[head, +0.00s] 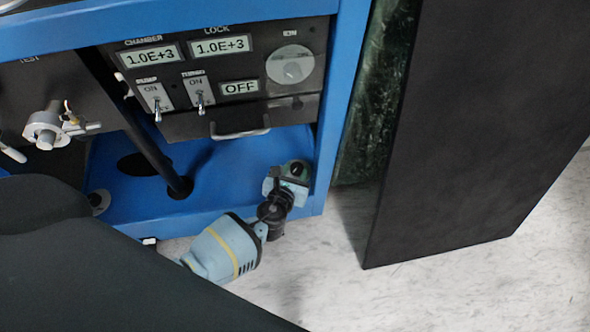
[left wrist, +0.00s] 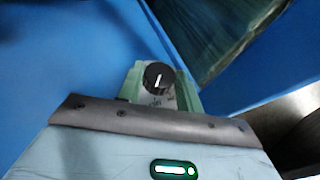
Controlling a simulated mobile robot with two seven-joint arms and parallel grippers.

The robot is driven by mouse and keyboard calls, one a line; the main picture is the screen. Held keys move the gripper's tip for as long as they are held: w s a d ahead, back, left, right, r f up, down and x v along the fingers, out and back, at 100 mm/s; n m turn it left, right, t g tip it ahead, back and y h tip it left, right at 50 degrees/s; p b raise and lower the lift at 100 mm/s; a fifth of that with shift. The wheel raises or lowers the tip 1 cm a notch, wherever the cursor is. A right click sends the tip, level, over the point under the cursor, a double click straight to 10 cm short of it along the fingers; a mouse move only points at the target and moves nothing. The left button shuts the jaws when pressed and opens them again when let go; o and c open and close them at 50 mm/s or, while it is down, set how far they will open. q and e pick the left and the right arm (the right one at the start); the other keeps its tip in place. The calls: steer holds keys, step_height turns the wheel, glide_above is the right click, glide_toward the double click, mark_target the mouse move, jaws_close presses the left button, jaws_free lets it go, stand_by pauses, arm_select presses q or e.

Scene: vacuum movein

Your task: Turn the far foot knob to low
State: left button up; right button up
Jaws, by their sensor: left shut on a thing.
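The far foot knob (left wrist: 158,77) is a small dark round knob with a white pointer line. In the left wrist view the line stands nearly upright in the picture. Faint lettering beside the knob is too small to read. In the head view my left gripper (head: 292,172) is at the right front corner of the blue frame's low deck, at the knob. Its greenish fingers are shut on the knob, one on each side. The fingers hide most of the knob in the head view. My right gripper is not in view.
A blue frame (head: 228,178) holds a control panel (head: 215,75) with displays, two switches and a grey dial (head: 290,65). A dark post (head: 150,145) stands on the deck, with a round grey fitting (head: 99,199) to its left. A tall black panel (head: 470,120) stands to the right.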

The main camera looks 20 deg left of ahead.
arm_select(q)
steer(key=o, duration=1)
steer(key=shift+s, duration=0.15)
steer(key=p+v, duration=0.3)
steer(key=v, duration=0.3)
steer(key=shift+s+r, duration=0.3)
steer(key=shift+s+p, duration=0.3)
steer(key=shift+s, duration=0.15)
